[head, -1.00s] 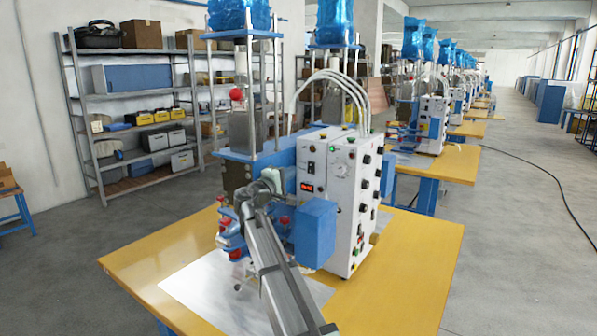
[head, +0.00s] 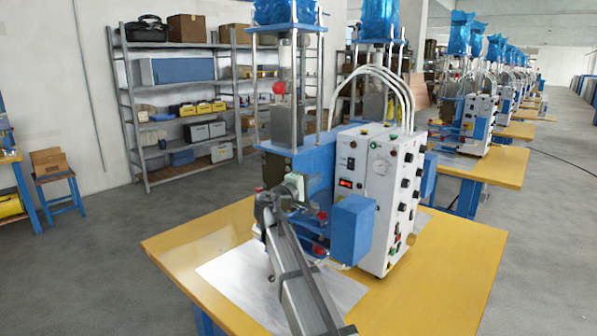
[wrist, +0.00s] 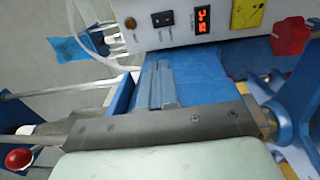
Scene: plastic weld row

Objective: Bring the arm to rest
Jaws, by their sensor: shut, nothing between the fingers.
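My arm (head: 295,270) reaches up from the bottom of the head view, over the front of the welding machine. My gripper (head: 295,187) is at its far end, close in front of the machine's blue upper part. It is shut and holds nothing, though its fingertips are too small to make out. I cannot tell whether it touches the machine. The wrist view shows the machine's white control box (wrist: 150,28) with a lit red display, and a grey metal bar (wrist: 180,130) close up. A pale block fills the bottom there; I cannot tell whether it is mine.
The machine stands on a yellow table (head: 450,265) with a pale sheet (head: 228,280) at its front left. A blue box (head: 351,228) juts out right of my arm. Shelves (head: 180,90) stand behind. More machines line the right. Grey floor (head: 110,250) is open at left.

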